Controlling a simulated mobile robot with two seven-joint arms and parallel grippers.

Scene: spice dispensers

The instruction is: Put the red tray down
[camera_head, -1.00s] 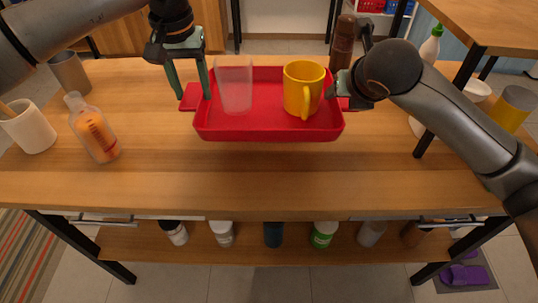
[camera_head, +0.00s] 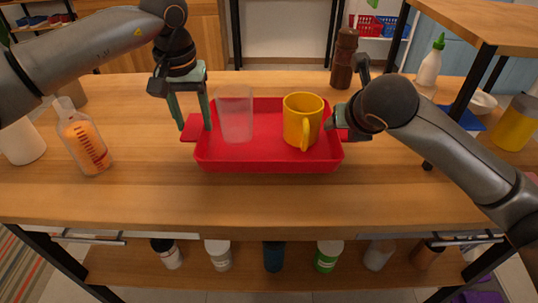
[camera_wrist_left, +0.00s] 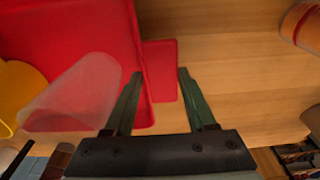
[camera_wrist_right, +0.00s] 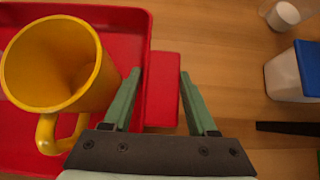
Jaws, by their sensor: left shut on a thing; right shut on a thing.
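The red tray (camera_head: 268,163) is level over the wooden table, with a clear cup (camera_head: 234,115) and a yellow mug (camera_head: 302,121) upright in it. My left gripper (camera_head: 194,128) is shut on the tray's left handle, with a finger on either side of it in the left wrist view (camera_wrist_left: 160,72). My right gripper (camera_head: 338,118) is shut on the right handle, which shows between its fingers in the right wrist view (camera_wrist_right: 160,72). I cannot tell whether the tray's underside touches the table.
An orange-filled bottle (camera_head: 83,143) stands at the table's left, near a pale cup (camera_head: 22,142). A brown grinder (camera_head: 344,58) stands behind the tray. A blue-lidded container (camera_wrist_right: 293,72) is to the right. The table (camera_head: 270,200) is clear in front of the tray.

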